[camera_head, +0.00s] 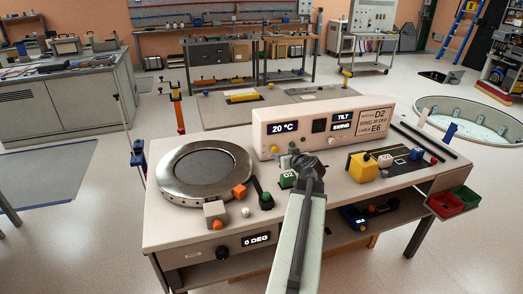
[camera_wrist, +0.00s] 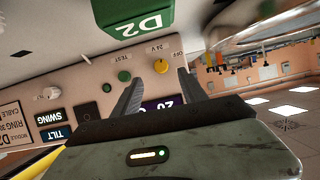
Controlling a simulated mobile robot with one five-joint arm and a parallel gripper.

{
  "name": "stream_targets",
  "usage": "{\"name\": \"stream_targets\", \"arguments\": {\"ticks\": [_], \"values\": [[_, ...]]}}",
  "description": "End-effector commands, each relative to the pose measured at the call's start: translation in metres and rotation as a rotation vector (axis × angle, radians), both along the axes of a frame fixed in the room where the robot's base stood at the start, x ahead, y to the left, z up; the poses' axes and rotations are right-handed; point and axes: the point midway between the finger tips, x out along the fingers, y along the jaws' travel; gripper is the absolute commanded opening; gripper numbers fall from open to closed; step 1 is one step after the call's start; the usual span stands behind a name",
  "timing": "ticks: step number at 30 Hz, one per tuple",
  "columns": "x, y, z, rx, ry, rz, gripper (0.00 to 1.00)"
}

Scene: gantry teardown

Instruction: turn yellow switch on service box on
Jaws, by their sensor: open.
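The service box (camera_head: 275,128) is a pale box with lit displays at the back of the workbench. Its yellow switch (camera_wrist: 161,66) is a small round knob near the lettering OFF and 24 V in the wrist view, where the box appears upside down. In the head view the yellow switch (camera_head: 274,149) is tiny, low on the box's front. My gripper (camera_wrist: 160,76) is open and empty. The switch shows between its fingertips, apparently just beyond them; I cannot tell whether they touch. In the head view my gripper (camera_head: 307,163) is before the box, its fingers hard to make out.
A green knob (camera_wrist: 124,76) marked TEST is beside the switch. A green D2 block (camera_wrist: 140,18) is close to the fingers. A metal ring (camera_head: 162,183) stands left on the bench, a yellow block (camera_head: 362,167) right. Small coloured pieces lie along the front.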

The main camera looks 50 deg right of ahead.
Motion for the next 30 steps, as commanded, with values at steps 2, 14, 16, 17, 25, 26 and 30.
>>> {"name": "stream_targets", "arguments": {"ticks": [2,14,16,17,25,26,30], "values": [[-0.002,-0.002,0.0,-0.004,-0.002,-0.005,0.5],[0.027,-0.021,-0.016,-0.004,-0.001,0.002,0.5],[0.037,-0.029,-0.022,-0.003,-0.001,0.001,0.5],[0.041,-0.032,-0.024,-0.004,-0.002,0.001,0.5],[0.06,-0.043,-0.03,-0.003,-0.002,0.0,0.5],[0.06,-0.043,-0.03,-0.003,-0.002,-0.001,0.5],[0.059,-0.042,-0.03,-0.003,-0.002,0.0,0.42]]}}
